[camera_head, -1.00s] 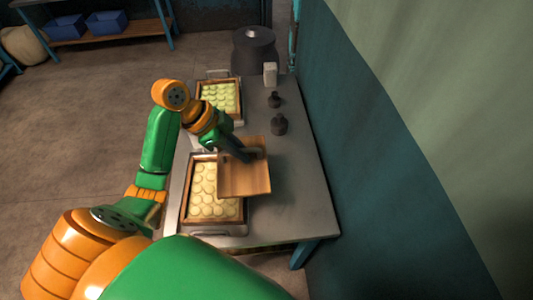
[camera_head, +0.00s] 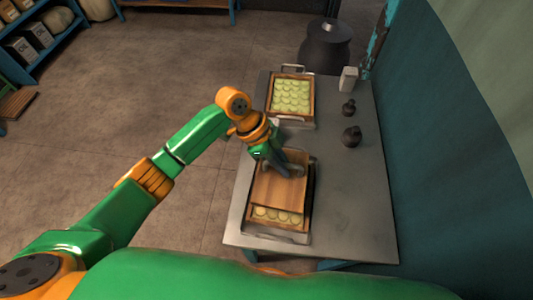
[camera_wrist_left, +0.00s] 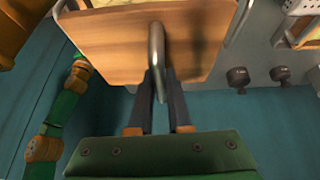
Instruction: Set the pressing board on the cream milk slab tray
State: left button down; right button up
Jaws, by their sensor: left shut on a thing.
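The pressing board (camera_head: 278,190) is a flat brown wooden board with a metal loop handle (camera_wrist_left: 157,42). My left gripper (camera_head: 292,170) is shut on the handle; its dark fingers (camera_wrist_left: 160,82) show at the loop in the left wrist view. The board is over the near tray (camera_head: 292,226), a wooden frame in a metal pan with round cream slabs (camera_head: 278,215). It covers most of the tray; one row of slabs shows at the near end. I cannot tell whether the board touches the tray. My right gripper is not in view.
A second tray (camera_head: 314,98) with pale green slabs sits farther back on the grey table (camera_head: 350,205). Two dark weights (camera_head: 348,108) (camera_head: 351,136) and a white block (camera_head: 348,79) stand at its right. A dark pot (camera_head: 325,48) is behind. The table's right front is clear.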

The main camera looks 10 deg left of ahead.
aim_at(284, 179)
pick_arm(q)
jog(key=shift+s+d+f, duration=0.1)
jog(key=shift+d+f, duration=0.05)
jog(key=shift+f, duration=0.15)
jog(key=f+b, duration=0.5)
jog(key=shift+d+b, duration=0.2)
jog(key=shift+b, duration=0.1)
jog(key=shift+f, duration=0.55)
jog(key=shift+r, duration=0.1)
jog(key=shift+s, duration=0.1)
jog(key=shift+f, duration=0.4)
dwell(0.3)
jog(key=shift+c, duration=1.4)
grip_release()
